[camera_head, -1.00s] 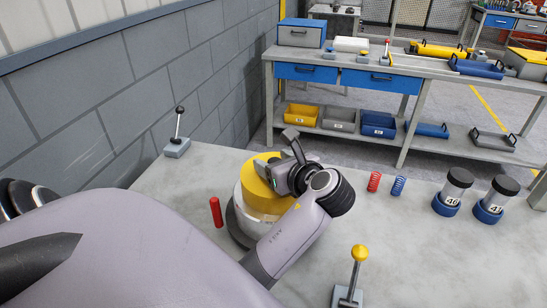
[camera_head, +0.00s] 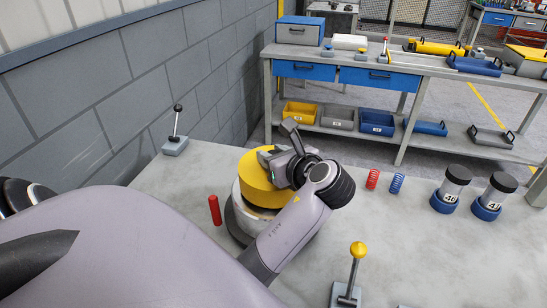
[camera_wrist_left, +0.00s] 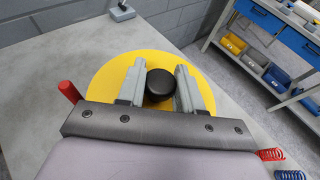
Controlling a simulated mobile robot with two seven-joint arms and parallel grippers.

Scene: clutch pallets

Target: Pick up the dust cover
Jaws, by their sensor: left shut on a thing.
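The dust cover is a yellow round cap (camera_head: 255,172) with a black knob on top, above a pale round housing (camera_head: 242,212) on the grey bench. A dark gap with a bit of inner part shows between the cover's lower edge and the housing. My left gripper (camera_head: 270,160) is over the cover. In the left wrist view its two grey fingers (camera_wrist_left: 160,90) are shut on the black knob (camera_wrist_left: 160,83), with the yellow disc (camera_wrist_left: 113,80) spread around them. My left arm hides part of the housing in the head view. My right gripper is not in view.
A red cylinder (camera_head: 214,210) stands left of the housing. A lever (camera_head: 176,140) stands by the wall, a yellow-knobbed lever (camera_head: 357,265) at front. Red (camera_head: 372,179) and blue (camera_head: 397,184) springs and two black-capped jars (camera_head: 449,190) (camera_head: 494,197) stand to the right.

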